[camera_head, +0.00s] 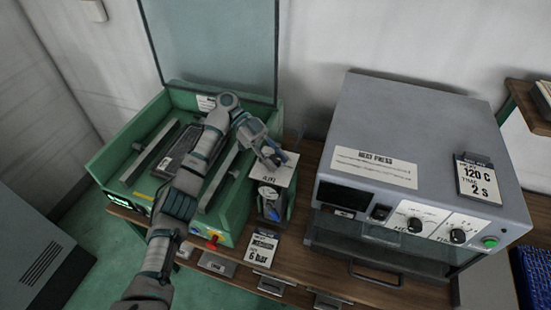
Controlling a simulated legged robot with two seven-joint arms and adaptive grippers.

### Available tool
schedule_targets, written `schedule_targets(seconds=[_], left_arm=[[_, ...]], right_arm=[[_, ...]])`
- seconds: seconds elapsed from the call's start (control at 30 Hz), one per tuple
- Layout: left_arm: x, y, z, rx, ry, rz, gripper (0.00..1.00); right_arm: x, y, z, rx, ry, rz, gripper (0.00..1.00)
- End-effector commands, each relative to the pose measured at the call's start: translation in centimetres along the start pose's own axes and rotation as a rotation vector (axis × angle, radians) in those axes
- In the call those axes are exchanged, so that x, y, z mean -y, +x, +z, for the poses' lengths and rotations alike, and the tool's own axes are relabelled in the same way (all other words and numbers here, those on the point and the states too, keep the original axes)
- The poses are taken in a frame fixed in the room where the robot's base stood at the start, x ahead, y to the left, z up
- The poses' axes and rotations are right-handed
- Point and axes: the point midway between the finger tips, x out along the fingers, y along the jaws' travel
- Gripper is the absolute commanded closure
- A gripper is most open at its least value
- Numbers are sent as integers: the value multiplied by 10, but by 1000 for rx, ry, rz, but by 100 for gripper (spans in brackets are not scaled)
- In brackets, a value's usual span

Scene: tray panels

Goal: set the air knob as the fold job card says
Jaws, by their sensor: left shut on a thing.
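The air unit (272,205) is a small box with a pale labelled top plate (283,175), between the green machine and the grey press. Something round, perhaps a gauge, shows in its front, too small to read. My left gripper (271,158) reaches over the green machine and points down at the top plate. It is shut on what appears to be the air knob, which the fingers hide, so its setting cannot be read. A job card (262,249) in front of the unit reads 6 bar; its heading is too small to read. My right gripper is not in view.
The green machine (237,205) with a raised clear panel (220,45) stands left. The grey heat press (420,125) stands right, with knobs and a card (477,180) reading 120 C and 2 s. A blue basket (532,275) is at the lower right.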

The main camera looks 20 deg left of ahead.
Motion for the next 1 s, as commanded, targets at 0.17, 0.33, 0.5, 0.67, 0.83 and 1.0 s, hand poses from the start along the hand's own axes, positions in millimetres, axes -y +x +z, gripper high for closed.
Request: schedule_targets(seconds=[0.17,0.33,0.5,0.67,0.83,1.0], left_arm=[[0,0,1,1,-3,-2,99],[0,0,1,1,-3,-2,40],[0,1,1,1,-2,-1,38],[0,0,-1,1,-1,-2,38],[-1,-9,-21,3,1,-2,38],[-1,-23,-54,3,0,-2,38]], right_arm=[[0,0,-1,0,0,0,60],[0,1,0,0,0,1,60],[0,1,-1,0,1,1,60],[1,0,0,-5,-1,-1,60],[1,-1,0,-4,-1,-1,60],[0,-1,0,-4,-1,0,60]])
